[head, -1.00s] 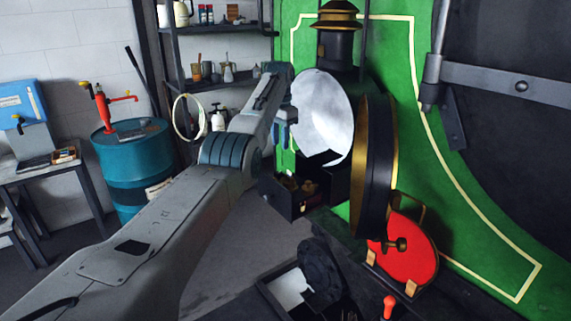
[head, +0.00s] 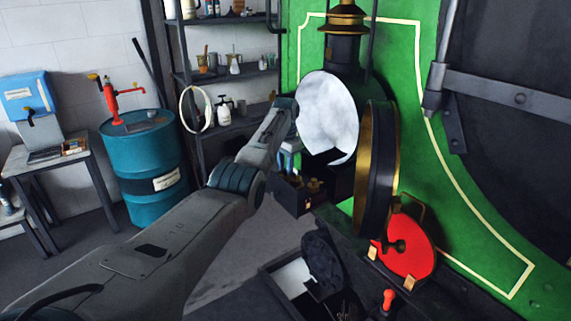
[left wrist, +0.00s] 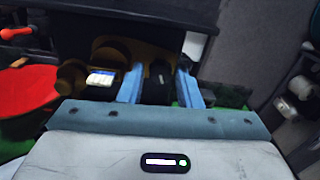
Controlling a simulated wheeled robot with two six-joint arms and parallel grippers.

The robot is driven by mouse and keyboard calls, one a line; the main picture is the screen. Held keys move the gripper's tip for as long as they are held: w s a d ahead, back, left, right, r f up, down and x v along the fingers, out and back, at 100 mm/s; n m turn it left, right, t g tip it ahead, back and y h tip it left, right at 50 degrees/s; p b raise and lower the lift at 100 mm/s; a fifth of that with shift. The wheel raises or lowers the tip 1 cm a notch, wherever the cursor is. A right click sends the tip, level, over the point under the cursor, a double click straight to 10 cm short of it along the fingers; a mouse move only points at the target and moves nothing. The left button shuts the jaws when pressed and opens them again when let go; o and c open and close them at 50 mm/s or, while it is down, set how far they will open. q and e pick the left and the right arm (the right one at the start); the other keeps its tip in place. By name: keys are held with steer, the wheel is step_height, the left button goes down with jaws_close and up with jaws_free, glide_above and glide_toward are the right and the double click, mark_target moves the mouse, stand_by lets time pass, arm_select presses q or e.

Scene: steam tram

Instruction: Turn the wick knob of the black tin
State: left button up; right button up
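The black tin (head: 291,197) sits under the open lamp, with brass parts on its top. My left gripper (head: 290,154) is just above and behind the tin in the head view, partly hidden by my own wrist. In the left wrist view, the two blue fingers of my left gripper (left wrist: 160,84) stand apart. A dark shape lies between or beyond them; I cannot tell whether it is the wick knob or whether they touch it. Brass parts (left wrist: 112,56) lie just left of the fingers. My right gripper is not in view.
The lamp's round black door (head: 377,170) stands open right of the tin. A red disc (head: 408,247) is below it. An open box (head: 297,277) lies in front. A blue drum (head: 147,170) and shelves (head: 222,77) stand behind left.

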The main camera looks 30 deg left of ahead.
arm_select(q)
steer(key=shift+c, duration=0.9)
jaws_close()
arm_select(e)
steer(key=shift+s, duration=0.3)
arm_select(q)
steer(key=shift+m, duration=0.3)
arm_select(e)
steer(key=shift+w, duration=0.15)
arm_select(q)
steer(key=m, duration=0.4)
steer(key=shift+w+m, duration=0.1)
steer(key=shift+m, duration=0.2)
steer(key=m, duration=0.4)
steer(key=shift+m, duration=0.3)
steer(key=m, duration=1.1)
steer(key=shift+m, duration=0.4)
